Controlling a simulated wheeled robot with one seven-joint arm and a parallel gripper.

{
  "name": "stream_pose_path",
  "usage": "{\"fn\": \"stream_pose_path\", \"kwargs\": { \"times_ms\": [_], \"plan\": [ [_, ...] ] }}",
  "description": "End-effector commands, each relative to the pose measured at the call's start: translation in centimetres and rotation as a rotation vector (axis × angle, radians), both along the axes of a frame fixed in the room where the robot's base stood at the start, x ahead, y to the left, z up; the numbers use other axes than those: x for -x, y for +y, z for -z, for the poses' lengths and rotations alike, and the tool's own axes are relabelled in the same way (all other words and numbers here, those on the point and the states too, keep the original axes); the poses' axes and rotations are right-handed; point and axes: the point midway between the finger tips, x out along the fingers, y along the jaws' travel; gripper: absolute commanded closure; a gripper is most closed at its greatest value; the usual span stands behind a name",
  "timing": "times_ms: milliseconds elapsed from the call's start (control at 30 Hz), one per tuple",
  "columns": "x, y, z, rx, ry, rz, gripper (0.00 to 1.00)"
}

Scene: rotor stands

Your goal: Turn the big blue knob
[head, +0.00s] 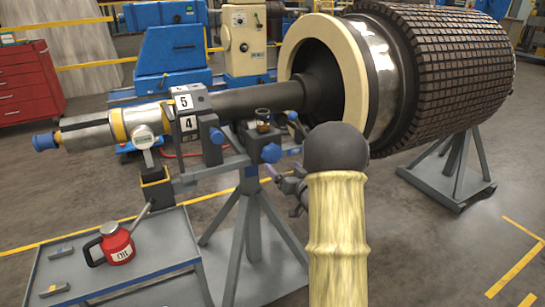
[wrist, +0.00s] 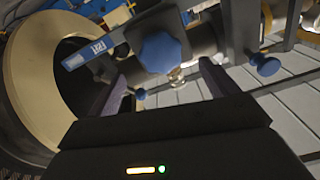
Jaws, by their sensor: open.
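The big blue knob (head: 271,153) is on the front of the grey stand, below the dark shaft. In the wrist view the big blue knob (wrist: 160,52) is lobed and faces the camera, with nothing covering its face. My gripper (head: 284,173) is just below and right of the knob in the head view, partly hidden by my arm. In the wrist view my gripper (wrist: 163,72) has its dark fingers spread wide, one on each side below the knob. The jaws are empty; the knob appears ahead of the fingertips, and I see no contact.
Another blue knob (head: 217,135) is left on the clamp block, and it also shows in the wrist view (wrist: 265,66). A cream ring (head: 350,60) and large rotor (head: 440,70) stand right. A cart (head: 165,250) with a red oil can (head: 117,243) is lower left.

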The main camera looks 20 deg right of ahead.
Motion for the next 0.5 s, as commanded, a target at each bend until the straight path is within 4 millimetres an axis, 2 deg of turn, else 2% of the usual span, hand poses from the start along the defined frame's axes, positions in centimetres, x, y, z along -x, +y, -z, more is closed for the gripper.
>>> {"fn": "stream_pose_path", "kwargs": {
  "times_ms": [200,500],
  "plan": [
    [-3.8,0.2,0.0,0.001,-0.003,-0.003,0.14],
    [-7.9,0.2,0.0,0.001,-0.001,0.0,0.14]
  ]
}}
